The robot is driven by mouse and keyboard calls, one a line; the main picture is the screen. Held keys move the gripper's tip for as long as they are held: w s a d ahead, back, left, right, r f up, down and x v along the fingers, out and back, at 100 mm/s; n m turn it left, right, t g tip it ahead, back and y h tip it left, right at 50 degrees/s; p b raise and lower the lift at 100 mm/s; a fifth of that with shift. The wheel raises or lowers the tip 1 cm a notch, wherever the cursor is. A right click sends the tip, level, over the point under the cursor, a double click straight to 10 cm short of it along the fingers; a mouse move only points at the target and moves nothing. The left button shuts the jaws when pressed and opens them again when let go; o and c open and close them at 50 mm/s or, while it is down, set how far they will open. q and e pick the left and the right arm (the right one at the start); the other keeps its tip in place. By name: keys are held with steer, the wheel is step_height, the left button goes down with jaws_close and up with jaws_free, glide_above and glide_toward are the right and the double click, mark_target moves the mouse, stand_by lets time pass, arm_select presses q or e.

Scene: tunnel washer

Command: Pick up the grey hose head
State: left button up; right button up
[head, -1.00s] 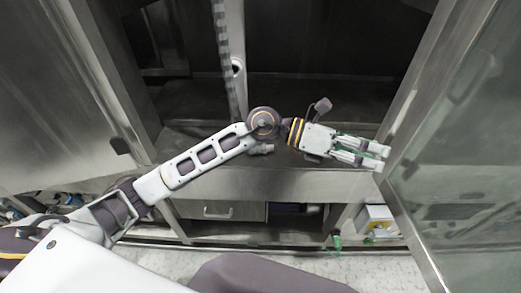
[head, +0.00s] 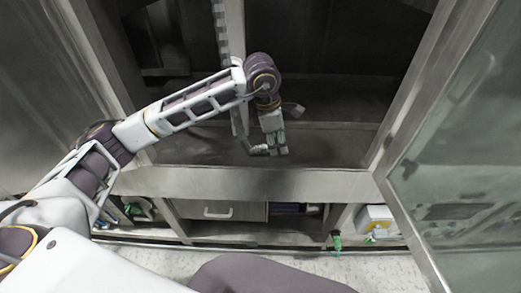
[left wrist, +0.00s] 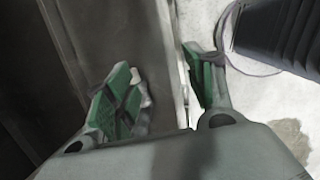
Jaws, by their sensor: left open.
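The grey hose head (head: 258,149) is small and sits at the front edge of the washer's opening in the head view. My left gripper (head: 277,148) points down just to the right of it; I cannot tell whether they touch. In the left wrist view my left gripper (left wrist: 165,88) is open, with green pads on both fingers. A pale grey piece (left wrist: 145,97), perhaps the hose head, shows partly behind the left finger. Nothing is clearly held. My right gripper is not in view.
A ribbed grey hose (head: 220,18) hangs along a metal post above. A metal ledge (head: 300,183) runs below the opening. A glass door (head: 455,160) stands open at the right. A yellow and white box (head: 375,220) is on the lower shelf. The dark interior behind is mostly free.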

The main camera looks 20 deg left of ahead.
arm_select(q)
steer(key=w+a+r+y, duration=0.2)
steer(key=a+y, duration=0.1)
steer(key=a, duration=0.4)
steer(key=shift+a+n+t, duration=0.15)
steer(key=shift+n+t, duration=0.15)
steer(key=shift+n, duration=0.1)
